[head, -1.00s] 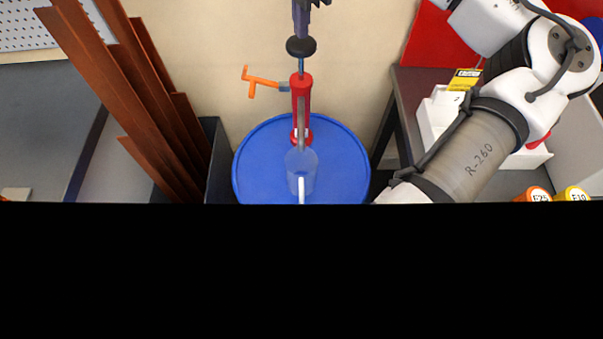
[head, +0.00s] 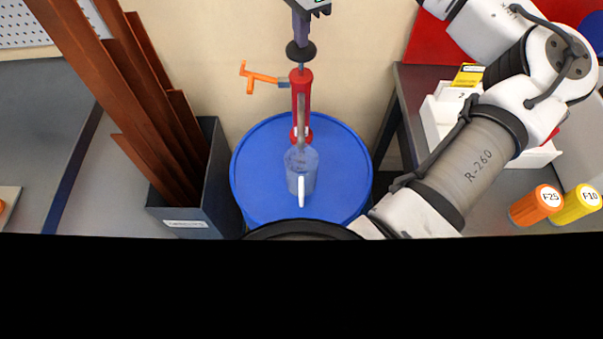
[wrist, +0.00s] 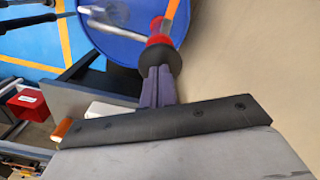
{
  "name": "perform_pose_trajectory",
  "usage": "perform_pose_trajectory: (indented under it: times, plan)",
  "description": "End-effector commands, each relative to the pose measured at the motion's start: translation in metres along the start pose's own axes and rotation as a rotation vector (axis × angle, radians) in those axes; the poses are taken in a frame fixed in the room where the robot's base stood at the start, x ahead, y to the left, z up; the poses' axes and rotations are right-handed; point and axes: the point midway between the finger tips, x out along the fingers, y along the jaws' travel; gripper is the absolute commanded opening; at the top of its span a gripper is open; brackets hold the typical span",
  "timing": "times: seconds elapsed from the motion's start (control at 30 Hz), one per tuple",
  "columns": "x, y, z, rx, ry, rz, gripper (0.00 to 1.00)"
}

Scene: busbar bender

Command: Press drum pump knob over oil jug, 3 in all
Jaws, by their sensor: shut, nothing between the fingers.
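A red drum pump (head: 301,100) stands upright on the blue drum (head: 256,165). Its round black knob (head: 300,51) tops a short stretch of visible rod. My gripper (head: 300,40) is shut and empty, its purple fingertips pointing down at the knob from above, seemingly touching it.
An orange lever handle (head: 257,79) sticks out left of the pump. Copper-coloured bars (head: 120,90) lean in a dark bin (head: 183,225) at left. At right are white bins (head: 440,118), an orange can (head: 536,205) and a yellow can (head: 577,204). A black area covers the lower head view.

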Motion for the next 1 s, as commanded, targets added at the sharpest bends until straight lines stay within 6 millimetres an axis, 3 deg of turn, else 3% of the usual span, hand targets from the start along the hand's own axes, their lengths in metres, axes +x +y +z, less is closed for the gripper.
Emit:
perform_pose_trajectory:
  times: [0.6,1.0]
  plan:
    - [0.025,0.001,0.000,0.000,-0.001,0.005,0.00]
    - [0.025,0.001,0.000,0.000,-0.001,0.005,0.00]
